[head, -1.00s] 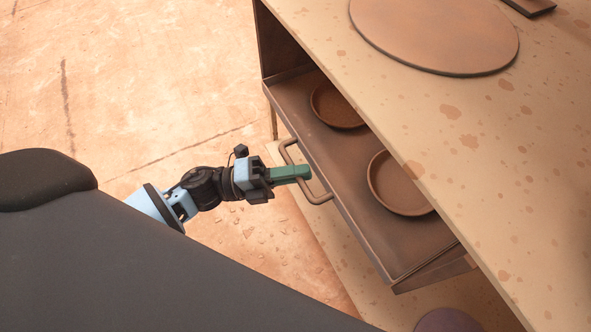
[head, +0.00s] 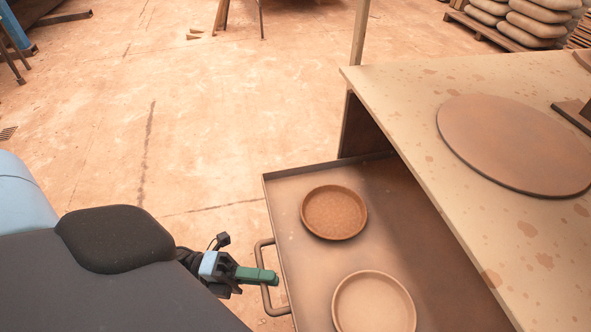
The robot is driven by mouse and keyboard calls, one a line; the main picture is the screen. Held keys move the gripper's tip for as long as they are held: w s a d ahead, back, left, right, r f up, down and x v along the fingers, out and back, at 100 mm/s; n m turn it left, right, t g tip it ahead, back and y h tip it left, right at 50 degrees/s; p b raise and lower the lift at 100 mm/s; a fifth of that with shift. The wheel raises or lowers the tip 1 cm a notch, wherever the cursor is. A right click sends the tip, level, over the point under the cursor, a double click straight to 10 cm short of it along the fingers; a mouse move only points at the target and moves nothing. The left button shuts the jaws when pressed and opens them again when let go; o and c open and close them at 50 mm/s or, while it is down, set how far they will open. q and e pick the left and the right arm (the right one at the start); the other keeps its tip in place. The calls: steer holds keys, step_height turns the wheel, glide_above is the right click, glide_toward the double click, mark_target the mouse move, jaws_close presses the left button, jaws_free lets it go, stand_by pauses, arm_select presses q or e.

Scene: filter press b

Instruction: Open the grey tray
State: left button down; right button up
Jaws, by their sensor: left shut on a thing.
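The tray (head: 284,225) is a shallow brownish-grey drawer under the table top, pulled well out to the left. Its bar handle (head: 262,252) is on its left front edge. My left gripper (head: 268,276) has green fingers and is shut on the handle. Two round dishes lie in the tray: a brown one (head: 334,212) farther back and a paler-rimmed one (head: 374,304) nearer. The near end of the tray is cut off by the picture's bottom edge. My right gripper is not in view.
The speckled table top (head: 420,100) overhangs the tray and bears a large round brown board (head: 517,145). Stacked sacks (head: 530,22) on a pallet stand at the far right. The floor (head: 200,120) left of the tray is open.

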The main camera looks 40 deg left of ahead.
arm_select(q)
steer(key=s+a+p, duration=0.1)
steer(key=s+a, duration=0.3)
steer(key=s, duration=0.1)
steer(key=shift+s+a, duration=0.25)
steer(key=shift+s, duration=0.15)
steer(key=c, duration=1.5)
jaws_free()
steer(key=shift+o, duration=0.2)
steer(key=v, duration=0.7)
steer(key=shift+s+a, duration=0.2)
steer(key=shift+a, duration=0.15)
